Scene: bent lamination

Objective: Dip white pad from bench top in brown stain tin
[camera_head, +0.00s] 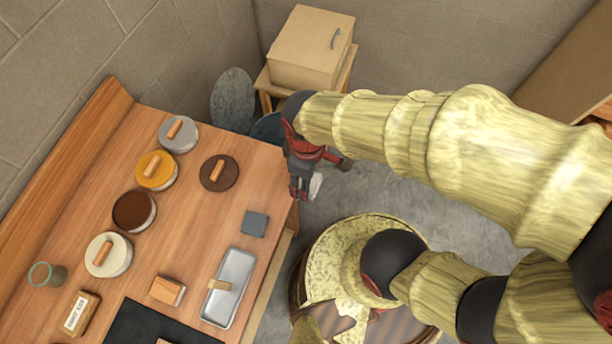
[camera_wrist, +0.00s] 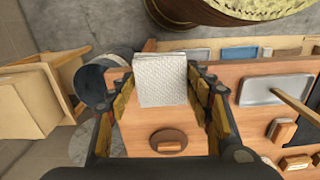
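My gripper (camera_head: 302,188) is beyond the right edge of the bench, above the floor. In the wrist view my gripper (camera_wrist: 163,88) has its fingers shut on the white pad (camera_wrist: 160,78), a textured square block held between them. In the head view only a small part of the white pad (camera_head: 316,186) shows below the fingers. The brown stain tin (camera_head: 134,211) stands open on the bench, left of my gripper, with dark brown stain inside. Its likely lid, a dark brown disc with a wooden handle (camera_head: 219,173), lies on the bench between tin and gripper; the lid also shows in the wrist view (camera_wrist: 168,142).
Grey (camera_head: 178,134), yellow (camera_head: 156,170) and cream (camera_head: 108,254) lidded tins flank the brown one. A metal tray (camera_head: 229,287), a dark square pad (camera_head: 255,223) and a wooden block (camera_head: 167,291) lie nearer. A bin (camera_wrist: 103,82) and a box (camera_head: 311,47) stand beyond the bench.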

